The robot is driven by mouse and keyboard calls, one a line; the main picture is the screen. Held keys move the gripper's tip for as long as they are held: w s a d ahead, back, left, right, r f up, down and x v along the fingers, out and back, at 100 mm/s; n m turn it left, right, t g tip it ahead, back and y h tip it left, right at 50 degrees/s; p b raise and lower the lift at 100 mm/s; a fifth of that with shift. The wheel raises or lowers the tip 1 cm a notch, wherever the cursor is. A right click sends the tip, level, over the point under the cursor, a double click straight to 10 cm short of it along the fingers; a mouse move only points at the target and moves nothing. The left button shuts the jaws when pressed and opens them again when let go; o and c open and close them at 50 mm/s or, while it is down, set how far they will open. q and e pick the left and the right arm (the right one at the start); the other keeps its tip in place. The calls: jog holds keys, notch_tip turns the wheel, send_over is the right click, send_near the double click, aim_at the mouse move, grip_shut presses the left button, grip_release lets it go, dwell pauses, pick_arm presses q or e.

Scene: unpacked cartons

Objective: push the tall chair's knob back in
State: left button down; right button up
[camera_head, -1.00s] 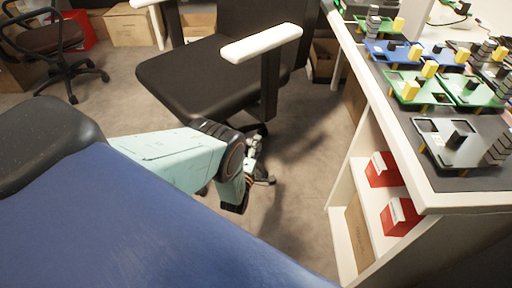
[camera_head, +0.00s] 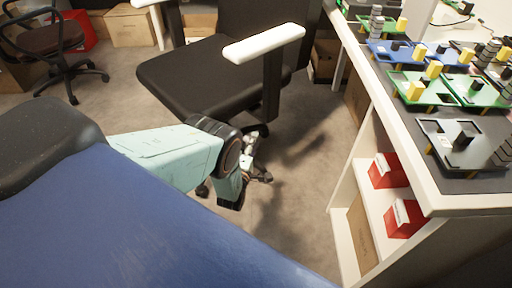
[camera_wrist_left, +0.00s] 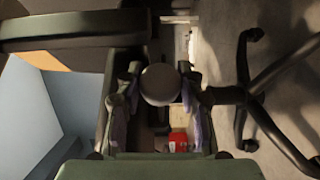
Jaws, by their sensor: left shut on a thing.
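The tall chair (camera_head: 200,78) stands in front of me with a black seat and white-topped armrests. My left arm reaches in low beside its seat, and my left gripper (camera_head: 249,150) is below the seat's near right side, partly hidden by my own wrist. In the left wrist view a round dark grey knob (camera_wrist_left: 160,84) sits between the two fingers of my left gripper (camera_wrist_left: 158,108), which is shut on it. How far the knob sticks out cannot be told. My right gripper is not in view.
A white-edged workbench (camera_head: 405,150) with circuit boards on top stands at the right, with red boxes (camera_head: 388,170) on its shelf. Another black chair (camera_head: 50,50) is at the back left. Grey floor is clear between the tall chair and the bench.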

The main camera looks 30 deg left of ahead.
pick_arm(q)
jog(key=shift+w+a, duration=0.15)
jog(key=shift+a, duration=0.35)
jog(key=shift+w+a, duration=0.15)
jog(key=shift+a, duration=0.35)
jog(key=shift+a+r, duration=0.1)
jog(key=shift+a, duration=0.1)
jog(key=c, duration=1.3)
grip_release()
jog(key=o, duration=0.4)
jog(key=shift+d, duration=0.1)
jog(key=shift+o, duration=0.2)
jog(key=shift+d, duration=0.1)
jog(key=v, duration=1.2)
